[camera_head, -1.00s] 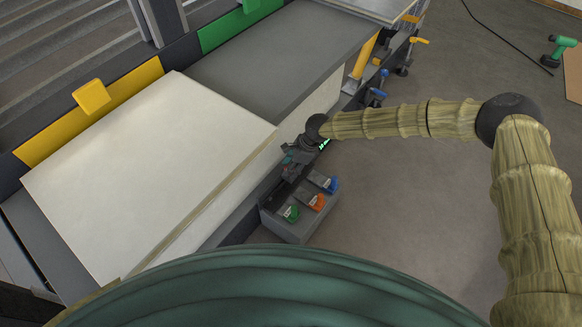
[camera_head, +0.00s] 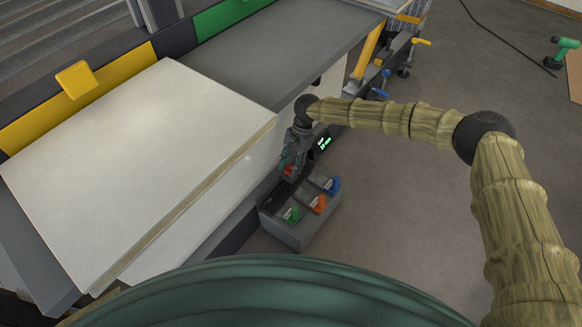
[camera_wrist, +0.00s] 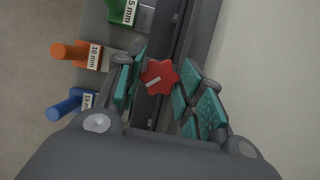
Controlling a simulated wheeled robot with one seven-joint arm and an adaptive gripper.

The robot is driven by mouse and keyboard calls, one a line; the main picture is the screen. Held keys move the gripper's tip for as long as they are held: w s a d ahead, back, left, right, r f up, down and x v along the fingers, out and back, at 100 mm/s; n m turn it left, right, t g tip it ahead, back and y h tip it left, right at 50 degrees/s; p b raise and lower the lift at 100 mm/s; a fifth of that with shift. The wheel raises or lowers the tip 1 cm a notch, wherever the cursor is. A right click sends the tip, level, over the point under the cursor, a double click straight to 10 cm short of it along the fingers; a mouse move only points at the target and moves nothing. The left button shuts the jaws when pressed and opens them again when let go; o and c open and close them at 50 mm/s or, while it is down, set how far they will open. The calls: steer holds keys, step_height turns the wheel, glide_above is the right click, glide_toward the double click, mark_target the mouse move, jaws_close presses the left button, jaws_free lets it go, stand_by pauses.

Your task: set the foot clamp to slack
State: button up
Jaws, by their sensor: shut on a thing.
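A red star-shaped knob (camera_wrist: 159,77) with a pale pointer mark sits on a dark rail (camera_wrist: 150,105) in the wrist view. I take it to be the foot clamp's knob; a small red part also shows in the head view (camera_head: 289,171). My gripper (camera_wrist: 160,85) has its teal pads on both sides of the knob and is shut on it. In the head view my gripper (camera_head: 290,160) points down at the low rail beside the white panel (camera_head: 130,150). The pads hide part of the knob's sides, and no setting label is readable.
A grey box (camera_head: 292,234) beside the rail holds green (camera_head: 291,215), orange (camera_head: 319,204) and blue (camera_head: 333,186) pieces, labelled in millimetres in the wrist view. A small green-lit display (camera_head: 324,143) is by my wrist. Open floor (camera_head: 400,220) lies right of the box.

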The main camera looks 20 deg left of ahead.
mark_target(290, 167)
steer(key=n+h+b, duration=0.1)
steer(key=n+h, duration=0.1)
steer(key=n, duration=0.3)
steer(key=shift+a, duration=0.1)
stand_by(0.5)
steer(key=o, duration=1)
step_height(290, 167, up, 10)
stand_by(0.4)
